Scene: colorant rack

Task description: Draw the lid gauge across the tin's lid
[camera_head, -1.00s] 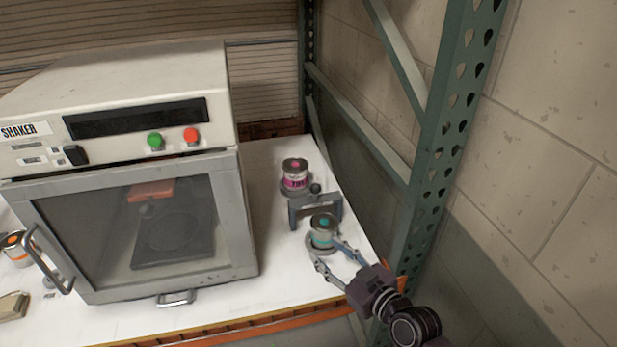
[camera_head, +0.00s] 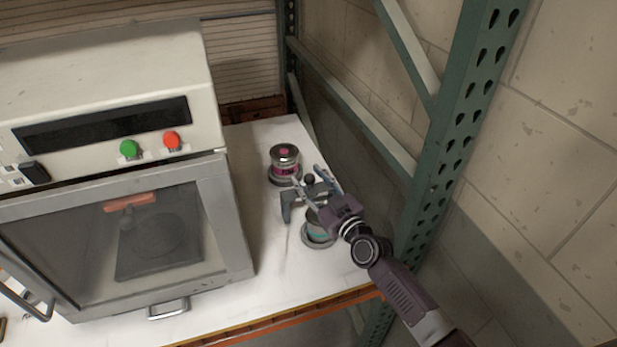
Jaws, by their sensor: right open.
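The lid gauge (camera_head: 288,207) is a grey bridge-shaped tool with a dark round knob on top. It stands on the white shelf between two tins. The farther tin (camera_head: 285,158) has a pink label and a pink dot on its metal lid. The nearer tin (camera_head: 318,230) has a teal band and is largely hidden under my right gripper. My right gripper (camera_head: 308,175) is open, its fingers reaching to either side of the gauge's knob. I cannot tell whether they touch it. My left gripper is out of view.
The shaker cabinet (camera_head: 110,110) with green and red buttons fills the left of the shelf. A green perforated rack post (camera_head: 455,140) and a block wall stand close on the right. Bare white shelf (camera_head: 265,265) lies in front of the gauge.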

